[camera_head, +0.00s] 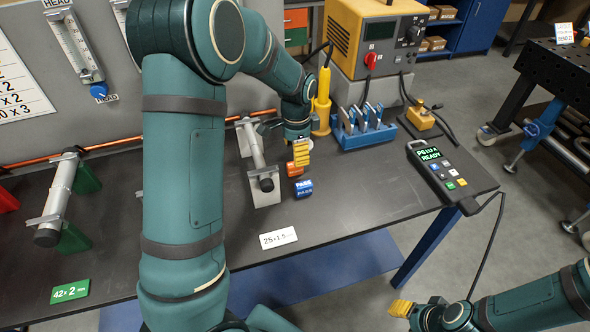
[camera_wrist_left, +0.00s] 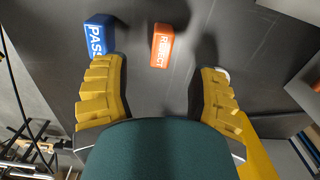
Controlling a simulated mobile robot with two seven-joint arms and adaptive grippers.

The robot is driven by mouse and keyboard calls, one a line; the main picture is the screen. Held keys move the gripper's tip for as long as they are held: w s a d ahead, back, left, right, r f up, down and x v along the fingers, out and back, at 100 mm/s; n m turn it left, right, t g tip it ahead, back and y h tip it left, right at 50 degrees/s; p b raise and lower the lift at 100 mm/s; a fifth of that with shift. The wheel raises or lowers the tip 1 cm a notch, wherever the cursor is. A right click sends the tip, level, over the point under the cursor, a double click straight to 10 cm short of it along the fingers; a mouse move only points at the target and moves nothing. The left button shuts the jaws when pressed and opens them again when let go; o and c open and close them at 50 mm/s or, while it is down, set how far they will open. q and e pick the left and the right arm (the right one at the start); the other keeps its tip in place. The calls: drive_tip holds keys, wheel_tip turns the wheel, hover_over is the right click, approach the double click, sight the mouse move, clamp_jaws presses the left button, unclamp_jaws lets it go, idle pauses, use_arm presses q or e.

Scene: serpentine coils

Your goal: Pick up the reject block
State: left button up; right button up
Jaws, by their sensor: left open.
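The orange reject block (camera_head: 294,169) lies on the dark bench, just below my left gripper (camera_head: 301,153) in the head view, where the gripper partly covers it. In the left wrist view the reject block (camera_wrist_left: 162,46) sits ahead of the fingertips, between the lines of the two spread yellow fingers. My left gripper (camera_wrist_left: 158,75) is open, with nothing between its fingers. The blue PASS block (camera_head: 303,188) lies close beside the reject block; it also shows in the left wrist view (camera_wrist_left: 95,36), ahead of the left finger. My right gripper (camera_head: 403,308) is off the bench at lower right; its opening is unclear.
A metal tube on a stand (camera_head: 261,172) is left of the blocks. A blue tool holder (camera_head: 362,132), a yellow torch (camera_head: 321,108) and a power unit (camera_head: 378,40) stand behind. A handheld tester (camera_head: 451,172) lies at the right edge. Bench between is clear.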

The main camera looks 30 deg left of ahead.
sight(295, 168)
use_arm(q)
wheel_tip(295, 168, down, 6)
drive_tip(key=shift+a+r+b, duration=0.15)
drive_tip(key=shift+b, duration=0.4)
clamp_jaws()
